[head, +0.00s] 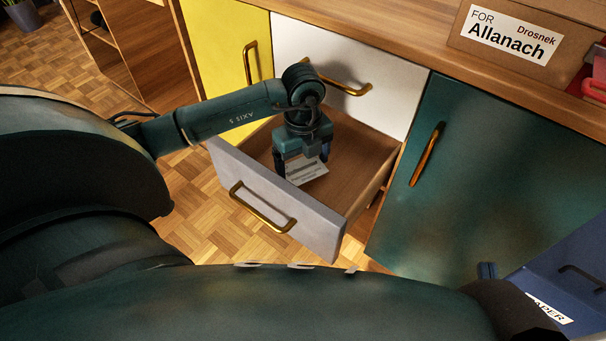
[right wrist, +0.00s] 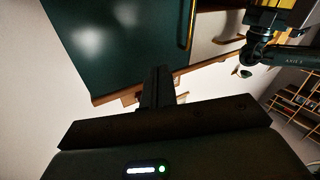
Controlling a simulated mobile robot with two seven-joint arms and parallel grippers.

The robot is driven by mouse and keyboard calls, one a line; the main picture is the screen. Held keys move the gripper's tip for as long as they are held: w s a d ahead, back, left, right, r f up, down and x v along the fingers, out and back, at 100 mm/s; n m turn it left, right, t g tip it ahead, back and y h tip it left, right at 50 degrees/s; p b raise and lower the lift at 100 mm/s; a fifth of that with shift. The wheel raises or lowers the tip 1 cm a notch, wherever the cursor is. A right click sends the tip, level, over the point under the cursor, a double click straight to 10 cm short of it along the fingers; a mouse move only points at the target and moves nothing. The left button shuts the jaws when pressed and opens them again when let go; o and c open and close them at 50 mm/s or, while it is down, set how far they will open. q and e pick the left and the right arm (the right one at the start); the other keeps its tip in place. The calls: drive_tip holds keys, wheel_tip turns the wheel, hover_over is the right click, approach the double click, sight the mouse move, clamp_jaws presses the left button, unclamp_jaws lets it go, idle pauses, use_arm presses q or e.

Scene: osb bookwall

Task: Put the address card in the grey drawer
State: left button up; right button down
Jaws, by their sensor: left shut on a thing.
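The address card (head: 309,174) is a small pale card with print too small to read, inside the open grey drawer (head: 222,160). My left gripper (head: 300,165) reaches down into the drawer from above and is shut on the card, which shows between and below its fingers. I cannot tell whether the card touches the drawer floor. My right gripper (right wrist: 158,88) is in the right wrist view, its fingers close together with nothing seen between them, away from the drawer.
A yellow front (head: 225,50), a white drawer front (head: 385,85) and a green door (head: 470,190) surround the open drawer. A cardboard box labelled Allanach (head: 560,65) stands on the wooden top. A blue box (head: 570,275) labelled paper is at lower right.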

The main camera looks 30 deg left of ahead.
use_arm(q)
wheel_tip(320, 180, down, 5)
drive_tip(key=shift+r+b, duration=0.15)
drive_tip(key=shift+b, duration=0.5)
use_arm(e)
drive_tip(key=shift+s+a+y, duration=0.1)
drive_tip(key=shift+a+y, duration=0.2)
drive_tip(key=shift+y, duration=0.2)
use_arm(q)
drive_tip(key=shift+f, duration=0.25)
drive_tip(key=o, duration=0.8)
drive_tip(key=shift+s+f, duration=0.1)
